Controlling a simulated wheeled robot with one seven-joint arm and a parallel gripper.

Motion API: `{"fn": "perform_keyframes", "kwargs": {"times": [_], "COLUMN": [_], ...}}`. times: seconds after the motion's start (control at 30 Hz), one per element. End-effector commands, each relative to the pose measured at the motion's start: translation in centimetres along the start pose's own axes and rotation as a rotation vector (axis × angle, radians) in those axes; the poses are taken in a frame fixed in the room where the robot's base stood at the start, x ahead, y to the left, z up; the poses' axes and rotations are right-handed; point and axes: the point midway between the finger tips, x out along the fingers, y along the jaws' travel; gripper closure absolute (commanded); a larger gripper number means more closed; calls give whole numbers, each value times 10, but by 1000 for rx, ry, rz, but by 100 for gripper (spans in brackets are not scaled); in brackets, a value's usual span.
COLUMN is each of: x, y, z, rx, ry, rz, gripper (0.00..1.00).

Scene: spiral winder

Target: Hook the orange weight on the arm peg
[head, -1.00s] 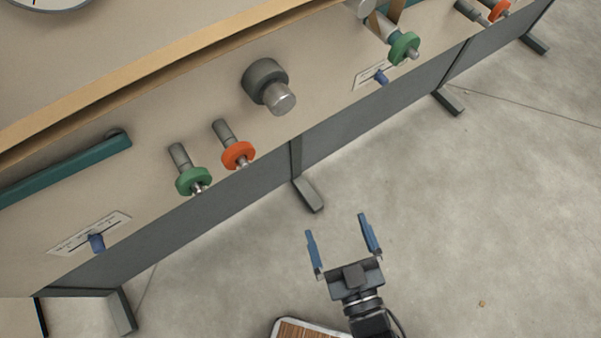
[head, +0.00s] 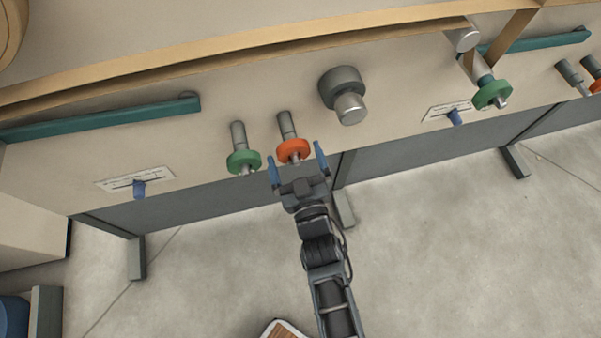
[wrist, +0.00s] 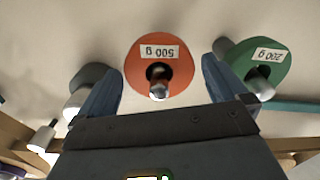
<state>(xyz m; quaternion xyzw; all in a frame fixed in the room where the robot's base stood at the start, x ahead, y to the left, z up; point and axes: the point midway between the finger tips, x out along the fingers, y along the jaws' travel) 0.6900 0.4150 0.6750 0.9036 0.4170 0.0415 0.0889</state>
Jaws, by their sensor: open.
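The orange weight (head: 293,150), a thick disc labelled 500 g, hangs on a short grey peg (head: 286,124) on the beige panel. It also shows in the wrist view (wrist: 185,68), with the peg's silver tip in its hole. My gripper (head: 297,162) is open, its blue fingers pointing at the panel on either side of the orange weight. In the wrist view the disc appears between the fingertips (wrist: 158,70); contact cannot be made out. At the right a grey peg carries a green weight (head: 492,95); I cannot tell which peg is the arm peg.
A green weight (head: 243,161) labelled 200 g hangs close to the left of the orange one. A grey and silver knob (head: 343,95) projects at the right. Blue slider knobs (head: 139,189) and teal bars (head: 100,120) line the panel. Floor below is open.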

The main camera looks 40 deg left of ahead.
Motion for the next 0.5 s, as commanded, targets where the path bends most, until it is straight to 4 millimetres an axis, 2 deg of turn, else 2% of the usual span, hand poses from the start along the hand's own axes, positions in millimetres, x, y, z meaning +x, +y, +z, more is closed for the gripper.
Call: {"fn": "perform_keyframes", "kwargs": {"times": [0.03, 0.2, 0.5], "x": [7, 20, 23], "y": [0, 0, 0], "z": [0, 0, 0], "rx": [0, 0, 1], "ry": [1, 0, -1], "rz": [-1, 0, 0], "gripper": [0, 0, 0]}}
